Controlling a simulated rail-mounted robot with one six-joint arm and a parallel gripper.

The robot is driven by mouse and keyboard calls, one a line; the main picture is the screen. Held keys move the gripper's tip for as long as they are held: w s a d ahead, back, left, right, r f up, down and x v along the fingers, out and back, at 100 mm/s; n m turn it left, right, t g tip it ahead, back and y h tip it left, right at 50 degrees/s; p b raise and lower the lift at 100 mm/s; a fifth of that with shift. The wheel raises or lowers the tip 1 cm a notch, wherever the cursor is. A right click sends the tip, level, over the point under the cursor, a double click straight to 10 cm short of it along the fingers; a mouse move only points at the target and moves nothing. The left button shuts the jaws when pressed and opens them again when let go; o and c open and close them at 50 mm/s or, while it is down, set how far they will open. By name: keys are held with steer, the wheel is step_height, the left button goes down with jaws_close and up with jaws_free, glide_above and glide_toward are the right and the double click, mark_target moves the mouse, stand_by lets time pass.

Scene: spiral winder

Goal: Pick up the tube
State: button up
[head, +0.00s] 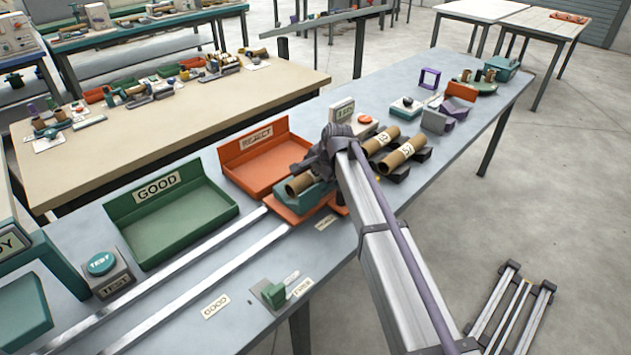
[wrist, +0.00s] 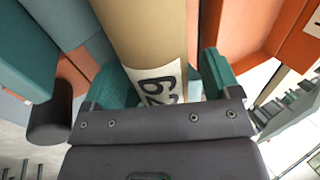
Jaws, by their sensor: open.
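A brown cardboard tube (head: 299,184) lies in a teal cradle (head: 318,193) on an orange base, in front of the REJECT tray in the head view. In the wrist view the tube (wrist: 148,30) runs up the picture, with a white number label near my gripper. My gripper (wrist: 167,78) is open, with one green finger on each side of the tube. Whether the fingers touch it, I cannot tell. In the head view my gripper (head: 311,163) is dark, small and partly hidden by my arm, right over the tube.
An orange REJECT tray (head: 261,174) stands just behind, and a green GOOD tray (head: 170,222) to its left. Two more labelled tubes (head: 398,154) lie on dark supports to the right. Two metal rails (head: 203,290) run along the table's left part.

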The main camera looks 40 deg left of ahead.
steer(key=c, duration=1)
steer(key=shift+r, duration=0.15)
steer(key=shift+c, duration=0.2)
